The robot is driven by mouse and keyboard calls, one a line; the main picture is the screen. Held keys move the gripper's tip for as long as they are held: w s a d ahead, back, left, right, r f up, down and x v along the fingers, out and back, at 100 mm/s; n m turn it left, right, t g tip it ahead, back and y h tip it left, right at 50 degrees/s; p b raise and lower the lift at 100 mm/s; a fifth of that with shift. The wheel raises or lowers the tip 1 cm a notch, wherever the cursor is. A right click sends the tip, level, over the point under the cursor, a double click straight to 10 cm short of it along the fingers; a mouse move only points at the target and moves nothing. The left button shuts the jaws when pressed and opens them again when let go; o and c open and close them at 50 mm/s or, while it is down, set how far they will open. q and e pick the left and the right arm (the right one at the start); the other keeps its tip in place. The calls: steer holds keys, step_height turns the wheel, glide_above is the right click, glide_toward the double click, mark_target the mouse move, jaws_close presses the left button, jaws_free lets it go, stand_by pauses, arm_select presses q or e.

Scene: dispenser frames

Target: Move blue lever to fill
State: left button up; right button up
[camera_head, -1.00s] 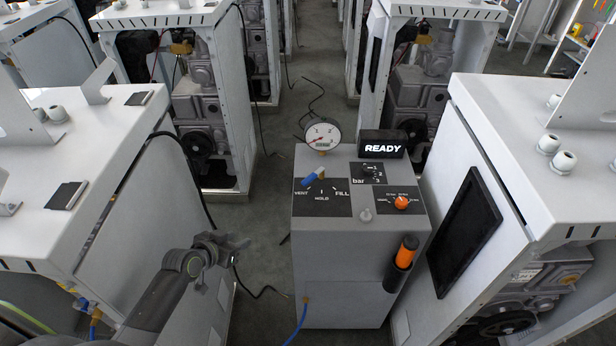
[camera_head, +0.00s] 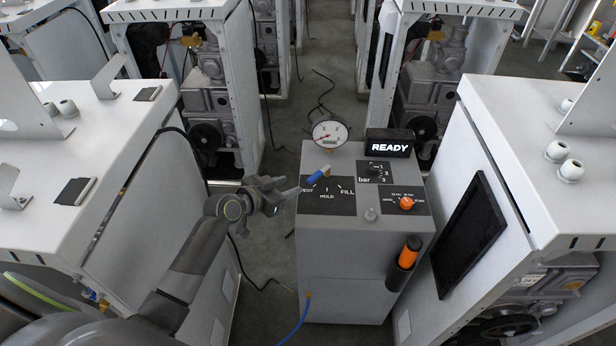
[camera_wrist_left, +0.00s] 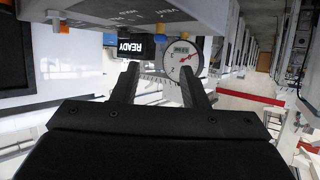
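The blue lever (camera_head: 318,176) sits on the black VENT/HOLD/FILL plate (camera_head: 326,208) on top of the grey dispenser box, its handle slanting across the VENT side. A blue piece, seemingly the lever, also shows at the top edge of the left wrist view (camera_wrist_left: 175,28). My left gripper (camera_head: 284,196) is just left of the plate, close to the lever; the head view does not show clearly whether it touches. In the left wrist view its two fingers (camera_wrist_left: 158,88) stand apart with nothing held between them. My right gripper is not in view.
A pressure gauge (camera_head: 330,132) and a READY display (camera_head: 390,148) stand behind the plate. An orange knob (camera_head: 406,203) and an orange-black handle (camera_head: 405,258) are on the box's right. White cabinets (camera_head: 130,125) flank the box.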

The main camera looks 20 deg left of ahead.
mark_target(314, 177)
arm_select(q)
steer(key=x, duration=0.9)
steer(key=shift+w+d, duration=0.1)
steer(key=shift+c, duration=0.4)
jaws_close()
